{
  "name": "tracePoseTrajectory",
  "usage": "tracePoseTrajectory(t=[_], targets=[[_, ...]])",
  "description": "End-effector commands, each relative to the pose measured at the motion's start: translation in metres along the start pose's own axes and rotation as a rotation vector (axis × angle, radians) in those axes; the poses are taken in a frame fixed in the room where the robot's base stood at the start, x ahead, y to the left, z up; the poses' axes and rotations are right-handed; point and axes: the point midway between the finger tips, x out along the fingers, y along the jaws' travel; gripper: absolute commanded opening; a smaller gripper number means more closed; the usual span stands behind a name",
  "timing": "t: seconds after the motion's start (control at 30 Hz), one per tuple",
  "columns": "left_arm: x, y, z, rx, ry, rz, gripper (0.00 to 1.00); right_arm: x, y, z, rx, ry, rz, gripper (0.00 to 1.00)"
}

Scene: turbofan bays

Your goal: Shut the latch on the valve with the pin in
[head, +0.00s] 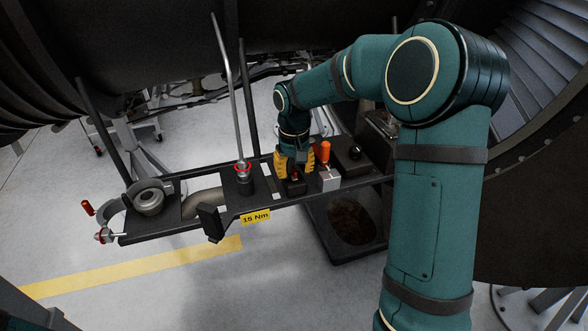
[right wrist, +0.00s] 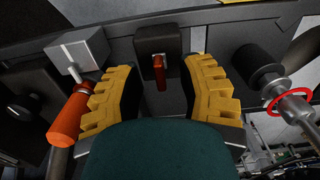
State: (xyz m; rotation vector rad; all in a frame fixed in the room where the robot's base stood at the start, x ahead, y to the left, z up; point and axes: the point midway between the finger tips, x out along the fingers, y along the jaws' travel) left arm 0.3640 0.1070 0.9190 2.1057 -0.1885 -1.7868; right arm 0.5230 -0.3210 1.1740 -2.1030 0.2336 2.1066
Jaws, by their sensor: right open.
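My right gripper (head: 294,168) is open above the tray. Its yellow fingers stand on both sides of a small red pin (right wrist: 160,74) in a black block (right wrist: 157,42), with a gap on each side. The pin seems to sit in the block. At the tray's left end is a grey ring-shaped part (head: 149,201), apparently the valve, with an open curved clamp band around it. A red-handled lever (head: 88,208) sticks out at the band's left, and a fastener with a red ring (head: 101,236) lies below it. My left gripper is out of view.
An orange-handled tool (head: 324,152) stands in a grey block (head: 328,179) close right of my gripper. A tall rod with a red ring (head: 242,167) stands left of it. The long tray (head: 160,234) carries a 15 Nm label (head: 256,216). Engine casings surround it.

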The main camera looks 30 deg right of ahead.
Motion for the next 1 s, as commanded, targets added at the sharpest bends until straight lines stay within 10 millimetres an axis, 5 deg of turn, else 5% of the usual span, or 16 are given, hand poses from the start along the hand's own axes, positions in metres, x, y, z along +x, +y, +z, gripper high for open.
tracePoseTrajectory(t=[0.6, 1.0], targets=[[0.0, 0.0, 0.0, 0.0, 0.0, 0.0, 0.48, -0.105, -0.001, 0.0, 0.0, 0.001, -0.001, 0.38], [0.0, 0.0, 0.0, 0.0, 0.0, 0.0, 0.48, -0.116, 0.0, 0.0, -0.001, -0.001, 0.0, 0.38]])
